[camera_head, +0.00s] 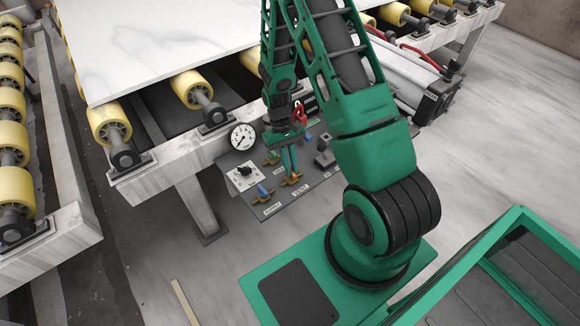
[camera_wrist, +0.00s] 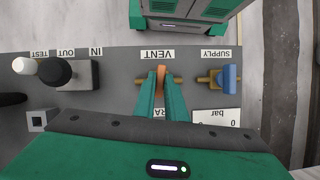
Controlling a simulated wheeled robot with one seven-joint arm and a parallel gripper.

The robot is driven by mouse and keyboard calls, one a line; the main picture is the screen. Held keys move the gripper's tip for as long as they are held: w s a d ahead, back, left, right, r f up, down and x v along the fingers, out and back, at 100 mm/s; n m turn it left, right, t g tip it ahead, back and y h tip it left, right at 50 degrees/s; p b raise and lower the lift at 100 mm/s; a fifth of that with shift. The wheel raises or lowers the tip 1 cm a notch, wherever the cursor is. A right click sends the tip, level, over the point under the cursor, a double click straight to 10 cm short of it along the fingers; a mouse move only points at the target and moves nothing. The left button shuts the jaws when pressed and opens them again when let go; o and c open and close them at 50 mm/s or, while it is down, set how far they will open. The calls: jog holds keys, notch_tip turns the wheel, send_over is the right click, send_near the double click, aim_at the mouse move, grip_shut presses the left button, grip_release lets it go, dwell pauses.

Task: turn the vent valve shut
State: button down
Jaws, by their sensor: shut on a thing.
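The vent valve has an orange handle (camera_wrist: 160,72) on a brass body (camera_wrist: 178,80), beside the VENT label in the wrist view. The brass body runs left to right there, and the visible part of the handle lies across it. My gripper (camera_wrist: 160,84) is shut on the handle, one green finger on each side. The fingers hide part of the handle. In the head view my gripper (camera_head: 290,174) reaches down to the vent valve (camera_head: 291,181) at the panel's front part.
The supply valve (camera_wrist: 229,78) with a blue handle is close on the right in the wrist view. A black knob (camera_wrist: 54,71) is on the left. The grey panel (camera_head: 290,202) also bears a round gauge (camera_head: 243,136). A roller table carries a white slab (camera_head: 150,40).

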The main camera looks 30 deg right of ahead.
jog(key=shift+w+a+n+h, duration=0.1)
jog(key=shift+w+n+h, duration=0.25)
jog(key=shift+n, duration=0.55)
jog(key=c, duration=1.8)
grip_release()
jog(key=shift+s, duration=0.15)
jog(key=v, duration=1)
jog(key=shift+r, duration=0.35)
